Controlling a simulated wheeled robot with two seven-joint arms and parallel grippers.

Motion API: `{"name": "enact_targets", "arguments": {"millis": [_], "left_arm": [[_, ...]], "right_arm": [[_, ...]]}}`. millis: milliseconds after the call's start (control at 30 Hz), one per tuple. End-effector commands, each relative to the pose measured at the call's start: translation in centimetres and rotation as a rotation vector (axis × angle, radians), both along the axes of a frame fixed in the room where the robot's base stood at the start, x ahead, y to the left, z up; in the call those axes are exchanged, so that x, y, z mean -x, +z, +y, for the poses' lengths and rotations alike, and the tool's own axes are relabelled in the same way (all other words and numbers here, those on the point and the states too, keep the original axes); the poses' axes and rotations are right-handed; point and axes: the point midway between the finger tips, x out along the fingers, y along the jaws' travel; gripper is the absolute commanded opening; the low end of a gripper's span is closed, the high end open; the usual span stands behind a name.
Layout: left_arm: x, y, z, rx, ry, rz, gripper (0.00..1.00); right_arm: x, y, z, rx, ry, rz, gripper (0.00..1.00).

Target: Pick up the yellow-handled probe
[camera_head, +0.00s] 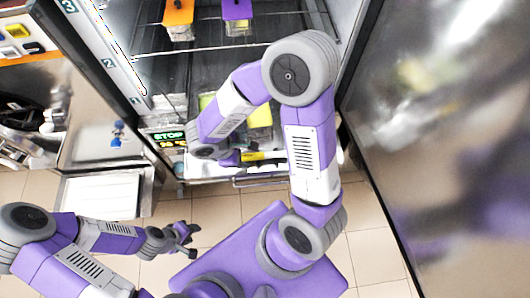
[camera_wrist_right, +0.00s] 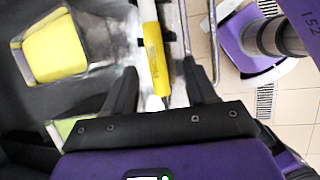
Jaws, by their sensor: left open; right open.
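The yellow-handled probe (camera_wrist_right: 156,55) lies along the front edge of the freezer, with a pale shaft running on from its handle. In the head view its yellow handle (camera_head: 252,156) shows just right of my right gripper (camera_head: 235,158). In the right wrist view my right gripper (camera_wrist_right: 160,75) is open, with one finger on each side of the handle and a visible gap to both. Whether the fingertips reach down to handle height I cannot tell. My left gripper (camera_head: 187,236) is open and empty above the tiled floor, well away from the probe.
A yellow-topped container (camera_wrist_right: 56,48) stands inside the freezer beside the probe. A metal rail (camera_wrist_right: 203,40) runs close along the probe's other side. Wire racks (camera_head: 255,45) with orange and purple items are above. A large open door (camera_head: 430,120) bounds the right.

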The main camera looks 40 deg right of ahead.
Motion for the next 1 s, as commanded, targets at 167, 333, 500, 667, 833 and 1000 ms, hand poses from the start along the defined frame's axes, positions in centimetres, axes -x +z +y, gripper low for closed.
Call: {"name": "enact_targets", "arguments": {"millis": [167, 333, 500, 667, 833, 1000], "left_arm": [[0.0, 0.0, 0.0, 0.0, 0.0, 0.0, 0.43], [0.0, -0.1, 0.0, 0.0, 0.0, -0.001, 0.43], [0.0, -0.1, 0.0, 0.0, 0.0, -0.001, 0.43], [0.0, -0.1, 0.0, 0.0, 0.0, -0.001, 0.43], [0.0, -0.3, 0.0, 0.0, 0.0, -0.001, 0.43], [0.0, -0.6, 0.0, 0.0, 0.0, -0.001, 0.43]], "right_arm": [[-0.3, -2.5, -1.3, 0.0, 0.001, 0.005, 0.56], [-0.3, -3.8, -1.8, -0.001, 0.003, 0.001, 0.56], [-0.3, -3.9, -1.9, -0.001, 0.003, -0.001, 0.56], [-0.3, -3.9, -1.9, 0.0, 0.002, 0.0, 0.56], [-0.3, -4.0, -1.9, -0.001, 0.003, -0.002, 0.56], [-0.3, -4.1, -1.9, -0.001, 0.003, -0.002, 0.56]]}}
